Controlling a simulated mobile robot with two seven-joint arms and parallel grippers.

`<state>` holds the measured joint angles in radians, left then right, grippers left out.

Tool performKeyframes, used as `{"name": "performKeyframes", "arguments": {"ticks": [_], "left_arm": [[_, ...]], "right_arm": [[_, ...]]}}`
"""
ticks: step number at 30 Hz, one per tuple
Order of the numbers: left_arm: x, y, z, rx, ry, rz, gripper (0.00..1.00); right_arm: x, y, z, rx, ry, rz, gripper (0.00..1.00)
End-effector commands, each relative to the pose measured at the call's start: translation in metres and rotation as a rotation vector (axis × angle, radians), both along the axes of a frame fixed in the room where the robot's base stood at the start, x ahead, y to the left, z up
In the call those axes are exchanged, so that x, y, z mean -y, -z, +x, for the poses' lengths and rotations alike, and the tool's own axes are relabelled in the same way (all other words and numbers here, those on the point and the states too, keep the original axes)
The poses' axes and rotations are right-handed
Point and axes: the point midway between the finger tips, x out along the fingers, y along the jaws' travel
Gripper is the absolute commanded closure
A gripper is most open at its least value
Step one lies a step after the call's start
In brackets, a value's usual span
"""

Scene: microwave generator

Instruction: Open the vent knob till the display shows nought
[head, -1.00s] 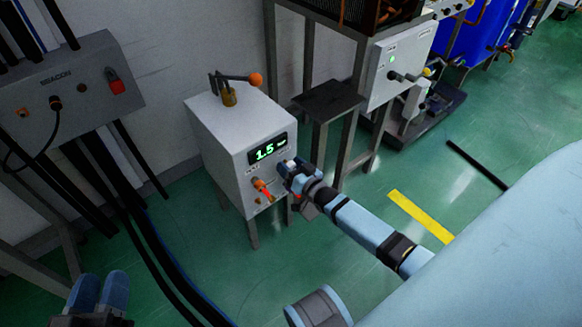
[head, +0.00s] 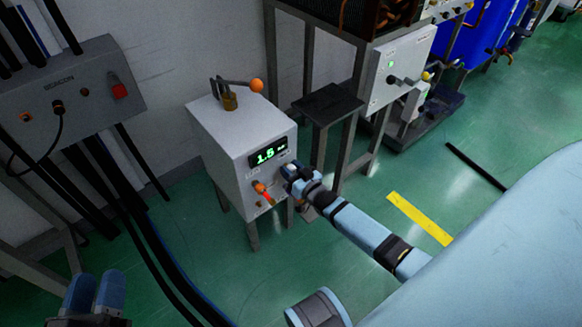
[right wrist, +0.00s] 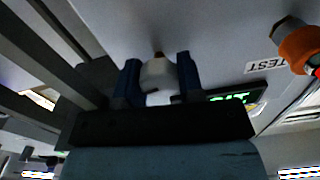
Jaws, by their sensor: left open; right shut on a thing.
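A white cabinet (head: 232,144) on legs carries a lit green display (head: 268,152) that reads 1.5 with a small unit that is hard to read. My right gripper (head: 288,170) is at the cabinet's front, below and right of the display. In the right wrist view its blue fingers (right wrist: 158,85) are shut on a white knob (right wrist: 158,75), one on each side. The knob's label is hidden, so I cannot read whether it says vent. My left gripper (head: 94,292) is open and empty at the lower left, far from the cabinet.
An orange fitting with a red part (head: 262,189) sits left of my right gripper; its label (right wrist: 263,64) reads TEST. An orange-tipped lever (head: 256,86) is on the cabinet's top. A dark stand (head: 328,103) is close on the right. A grey box (head: 60,92) with cables is at left.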

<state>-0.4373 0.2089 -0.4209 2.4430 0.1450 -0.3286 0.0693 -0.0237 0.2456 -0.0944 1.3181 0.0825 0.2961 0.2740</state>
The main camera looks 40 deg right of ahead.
Motion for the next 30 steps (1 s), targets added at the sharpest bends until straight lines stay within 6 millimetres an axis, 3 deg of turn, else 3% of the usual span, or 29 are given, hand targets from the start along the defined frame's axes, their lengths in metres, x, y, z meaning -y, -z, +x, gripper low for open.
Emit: {"name": "performKeyframes", "arguments": {"ticks": [13,30], "left_arm": [[-0.003,-0.033,-0.003,0.089,-0.029,-0.046,0.57],[-0.004,-0.046,-0.004,0.135,-0.04,-0.065,0.57]], "right_arm": [[-0.002,-0.001,-0.001,0.032,0.001,-0.416,0.89],[-0.002,0.001,-0.001,0.073,0.0,-0.934,0.89]]}}
